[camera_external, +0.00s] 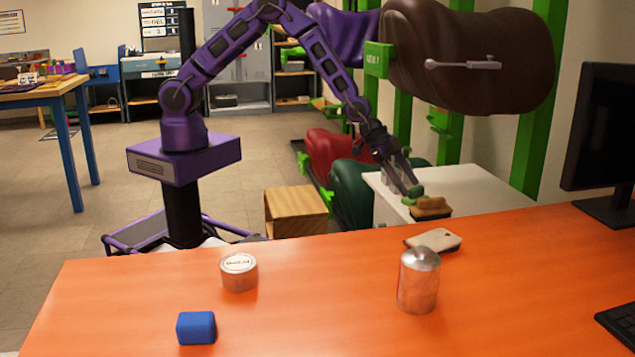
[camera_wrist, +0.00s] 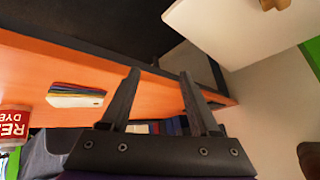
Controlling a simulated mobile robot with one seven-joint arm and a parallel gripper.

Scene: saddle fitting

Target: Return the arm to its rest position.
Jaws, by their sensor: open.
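My purple arm (camera_external: 235,40) reaches out to the right from its base, with the forearm angled down. My gripper (camera_external: 408,187) is over the white cabinet (camera_external: 385,205), its fingers pointing down and to the right. In the wrist view the two dark fingers of my gripper (camera_wrist: 160,76) stand apart with nothing held between them. A brown brush-like block (camera_external: 431,208) with a green part lies close to the fingertips in the outside view. In the wrist view a brown piece shows at the top edge (camera_wrist: 272,4), away from the fingers.
The orange table (camera_external: 320,325) bears a blue block (camera_external: 196,328), a round tin (camera_external: 239,272), a metal-topped canister (camera_external: 418,280) and a flat pale piece (camera_external: 433,240). Saddles hang on green posts (camera_external: 528,110) behind. A wooden box (camera_external: 296,211) stands beside my base.

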